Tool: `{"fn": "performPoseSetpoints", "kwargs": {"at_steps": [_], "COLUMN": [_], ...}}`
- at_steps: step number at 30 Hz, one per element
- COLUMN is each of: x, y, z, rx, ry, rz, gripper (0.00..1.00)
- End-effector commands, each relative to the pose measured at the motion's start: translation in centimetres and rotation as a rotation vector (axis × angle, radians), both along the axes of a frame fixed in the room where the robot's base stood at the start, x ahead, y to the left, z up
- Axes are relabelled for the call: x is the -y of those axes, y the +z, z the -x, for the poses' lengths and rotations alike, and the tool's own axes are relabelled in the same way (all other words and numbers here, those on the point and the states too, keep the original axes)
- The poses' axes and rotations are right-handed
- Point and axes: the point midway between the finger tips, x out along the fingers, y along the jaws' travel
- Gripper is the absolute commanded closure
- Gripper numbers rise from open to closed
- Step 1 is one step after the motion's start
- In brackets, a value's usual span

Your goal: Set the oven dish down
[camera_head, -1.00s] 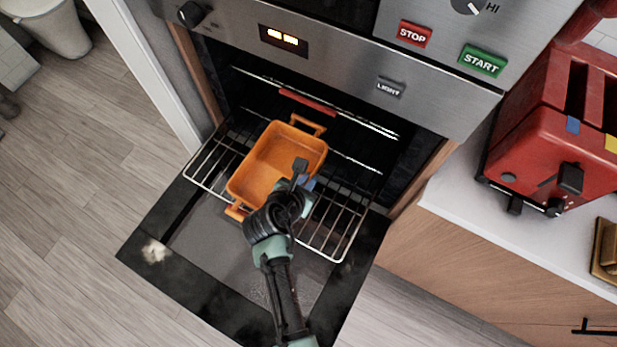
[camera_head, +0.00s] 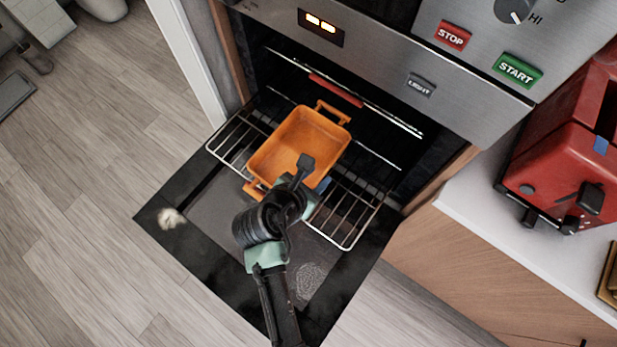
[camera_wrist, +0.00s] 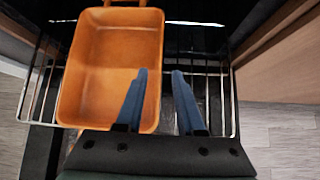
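The orange oven dish (camera_head: 292,144) is rectangular, with a handle at each short end. It appears to rest upright and empty on the wire rack (camera_head: 352,222) pulled out of the oven. It also shows in the wrist view (camera_wrist: 112,50). My gripper (camera_wrist: 160,72) is at the dish's right wall. Its two blue fingers are apart, one over the dish's inside and one outside the wall, with visible gaps beside the wall. My wrist hides part of the dish's near right side in the head view.
The oven door (camera_head: 185,240) is folded down below the rack. The oven cavity is dark behind the dish. A red toaster (camera_head: 560,175) stands on the white counter at the right. Open wooden floor (camera_head: 85,190) lies to the left.

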Motion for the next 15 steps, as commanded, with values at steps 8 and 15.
{"fn": "performPoseSetpoints", "kwargs": {"at_steps": [8, 15], "x": [-1.5, -1.8], "y": [2.9, 3.7], "z": [2.4, 2.3], "rx": [0.000, 0.020], "ry": [0.001, -0.011], "rz": [-0.001, -0.018], "gripper": [0.63, 0.63]}}
